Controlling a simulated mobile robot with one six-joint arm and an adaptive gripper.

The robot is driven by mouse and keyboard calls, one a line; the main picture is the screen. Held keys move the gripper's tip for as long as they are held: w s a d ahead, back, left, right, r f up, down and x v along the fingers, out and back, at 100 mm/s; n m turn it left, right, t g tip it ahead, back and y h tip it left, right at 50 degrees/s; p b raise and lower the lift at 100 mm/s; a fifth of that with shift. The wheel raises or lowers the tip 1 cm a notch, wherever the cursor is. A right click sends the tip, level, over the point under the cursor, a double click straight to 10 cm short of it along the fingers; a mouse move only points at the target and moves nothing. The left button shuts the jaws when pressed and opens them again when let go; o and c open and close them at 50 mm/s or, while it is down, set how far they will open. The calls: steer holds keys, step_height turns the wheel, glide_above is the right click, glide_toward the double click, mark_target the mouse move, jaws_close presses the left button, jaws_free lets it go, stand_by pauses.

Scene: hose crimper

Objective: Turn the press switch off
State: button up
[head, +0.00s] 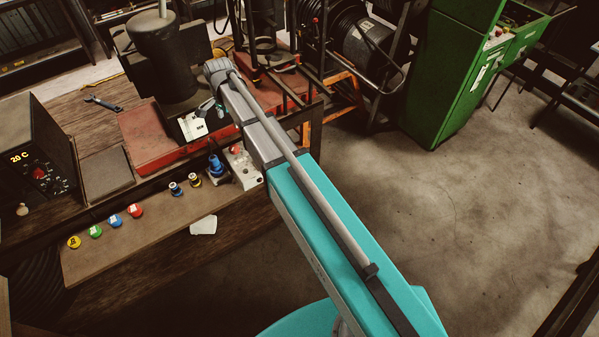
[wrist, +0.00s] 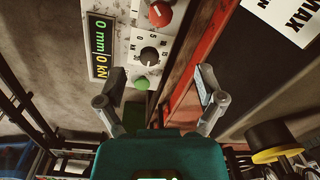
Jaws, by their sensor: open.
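The press control panel (wrist: 126,40) is a pale speckled plate in the wrist view, at the upper middle. It carries a red knob (wrist: 158,13), a black dial (wrist: 149,55) with a printed scale and a green button (wrist: 141,83). A display (wrist: 99,45) beside it reads 0 mm and 0 kN. A pale panel with a red knob (head: 234,149) shows in the head view, partly behind my arm. My gripper (wrist: 162,84) is open and empty, its fingertips apart near the green button. I cannot tell if the fingers touch the panel.
A red press frame (wrist: 196,68) runs beside the panel, with a white MAX label (wrist: 286,15) beyond it. A black and yellow fitting (wrist: 272,142) is at the right.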

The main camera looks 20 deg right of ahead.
steer(key=s+d+f+n+b, duration=0.4)
steer(key=s+d, duration=0.4)
steer(key=s, duration=0.3)
steer(key=s+d+f+n+b, duration=0.3)
steer(key=s+d+n, duration=0.3)
steer(key=s+d, duration=0.3)
steer(key=shift+s+d+f+n+b, duration=0.35)
steer(key=shift+s+f, duration=0.2)
steer(key=shift+s, duration=1)
steer(key=shift+a, duration=0.1)
steer(key=shift+s, duration=0.25)
